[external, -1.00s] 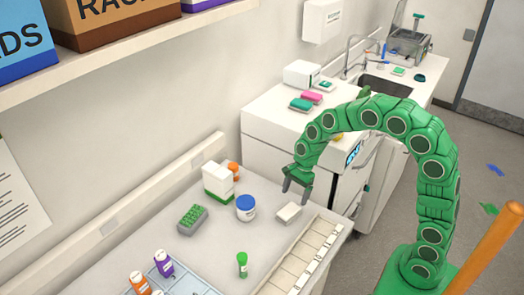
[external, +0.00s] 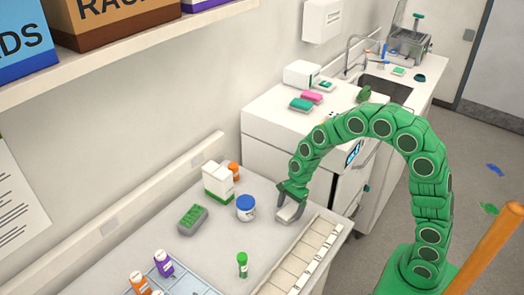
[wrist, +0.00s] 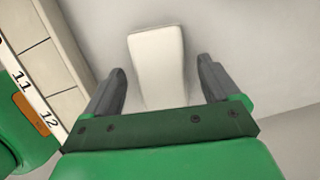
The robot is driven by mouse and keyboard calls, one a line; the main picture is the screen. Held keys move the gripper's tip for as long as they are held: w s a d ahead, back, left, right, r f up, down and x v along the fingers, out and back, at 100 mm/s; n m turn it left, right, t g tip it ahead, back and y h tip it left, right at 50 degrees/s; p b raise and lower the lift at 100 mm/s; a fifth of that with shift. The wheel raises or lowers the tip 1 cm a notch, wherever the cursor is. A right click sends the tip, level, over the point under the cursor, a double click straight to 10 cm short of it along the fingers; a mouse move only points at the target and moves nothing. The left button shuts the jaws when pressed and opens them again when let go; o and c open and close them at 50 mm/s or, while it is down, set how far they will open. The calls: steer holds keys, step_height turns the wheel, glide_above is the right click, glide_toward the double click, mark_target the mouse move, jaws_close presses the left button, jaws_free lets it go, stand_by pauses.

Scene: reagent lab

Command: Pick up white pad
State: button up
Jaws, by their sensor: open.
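The white pad (external: 289,211) is a small off-white block lying on the grey bench, right of the blue-lidded jar. My gripper (external: 287,203) is at the pad from above, its dark fingers open and partly covering it. In the wrist view the white pad (wrist: 158,62) lies between the two open fingers of my gripper (wrist: 163,82), with a gap on each side. Its near end is hidden behind the green gripper body. I cannot tell whether the fingertips touch the bench.
A blue-lidded jar (external: 246,208) stands close on the left. A numbered strip of slots (external: 300,258) runs along the bench's right edge. A green-capped tube (external: 242,265), a grey block with green top (external: 192,219) and a white-green box (external: 218,182) stand farther off.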

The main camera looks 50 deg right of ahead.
mark_target(287, 211)
steer(key=shift+f, duration=0.25)
stand_by(0.6)
steer(key=c, duration=1)
steer(key=shift+r, duration=0.65)
step_height(287, 211, up, 2)
steer(key=shift+r, duration=0.25)
steer(key=shift+s+d+r, duration=0.25)
steer(key=shift+s+r, duration=1.35)
steer(key=shift+s, duration=0.7)
steer(key=shift+s+d+r, duration=0.3)
steer(key=shift+s+r, duration=1.35)
steer(key=shift+s, duration=0.65)
steer(key=shift+s+d+r, duration=0.25)
steer(key=shift+s+r, duration=1.35)
steer(key=shift+s, duration=0.7)
